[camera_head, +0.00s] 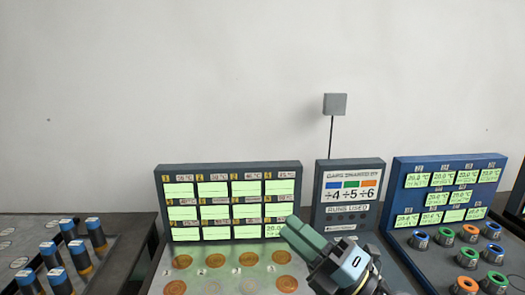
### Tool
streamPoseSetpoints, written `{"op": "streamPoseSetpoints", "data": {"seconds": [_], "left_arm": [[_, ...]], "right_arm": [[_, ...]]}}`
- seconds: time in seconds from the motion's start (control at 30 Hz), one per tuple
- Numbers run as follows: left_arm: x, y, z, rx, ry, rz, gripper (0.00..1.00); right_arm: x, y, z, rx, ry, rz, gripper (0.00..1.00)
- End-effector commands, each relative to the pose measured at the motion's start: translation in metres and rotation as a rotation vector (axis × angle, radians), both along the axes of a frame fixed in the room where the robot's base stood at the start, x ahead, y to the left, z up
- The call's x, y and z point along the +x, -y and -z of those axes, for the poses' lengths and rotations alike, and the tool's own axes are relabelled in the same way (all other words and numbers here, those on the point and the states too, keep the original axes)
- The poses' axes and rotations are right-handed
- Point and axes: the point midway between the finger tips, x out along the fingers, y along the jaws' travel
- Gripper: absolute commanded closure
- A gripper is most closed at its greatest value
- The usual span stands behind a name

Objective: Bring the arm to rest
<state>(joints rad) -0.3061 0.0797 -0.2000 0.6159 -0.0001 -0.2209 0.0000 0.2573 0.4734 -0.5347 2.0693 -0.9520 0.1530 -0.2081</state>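My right gripper (287,226) comes in from the bottom, right of the middle. Its green fingers point up and left and lie side by side with no visible gap, so it looks shut. Nothing shows between them. It hangs in front of the lower right corner of the grey display panel (230,167), and hides part of it and of the board below. My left gripper is not in view.
A board with copper discs (182,261) lies below the panel. A grey sign box (349,168) stands right of it, then a blue console (448,163) with coloured knobs (420,239). Several blue-topped cylinders (95,234) stand at left. The space above is clear.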

Motion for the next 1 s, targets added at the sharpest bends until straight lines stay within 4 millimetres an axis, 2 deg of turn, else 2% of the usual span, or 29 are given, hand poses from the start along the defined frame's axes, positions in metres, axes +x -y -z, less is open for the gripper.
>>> {"op": "streamPoseSetpoints", "data": {"seconds": [0.07, 0.17, 0.27, 0.37, 0.5, 0.6, 0.8, 1.0], "left_arm": [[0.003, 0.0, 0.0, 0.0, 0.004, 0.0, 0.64], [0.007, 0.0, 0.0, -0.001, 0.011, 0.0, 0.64], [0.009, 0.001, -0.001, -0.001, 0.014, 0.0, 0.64], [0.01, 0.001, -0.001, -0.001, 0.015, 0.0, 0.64], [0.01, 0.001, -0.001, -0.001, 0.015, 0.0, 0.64], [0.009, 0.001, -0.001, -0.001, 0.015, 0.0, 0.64], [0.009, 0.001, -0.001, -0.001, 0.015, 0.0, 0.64], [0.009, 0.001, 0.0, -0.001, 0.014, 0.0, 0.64]], "right_arm": [[0.008, 0.026, 0.008, 0.178, -0.166, 0.114, 0.7], [0.016, 0.063, 0.033, 0.381, -0.392, 0.266, 0.7], [0.013, 0.098, 0.073, 0.562, -0.636, 0.422, 0.7], [-0.004, 0.129, 0.123, 0.718, -0.888, 0.578, 0.7], [-0.053, 0.156, 0.196, 0.883, -1.245, 0.793, 0.7], [-0.094, 0.165, 0.234, 0.954, -1.457, 0.918, 0.7], [-0.17, 0.167, 0.279, 1.019, -1.787, 1.107, 0.7], [-0.236, 0.162, 0.303, 1.029, -2.046, 1.253, 0.7]]}}
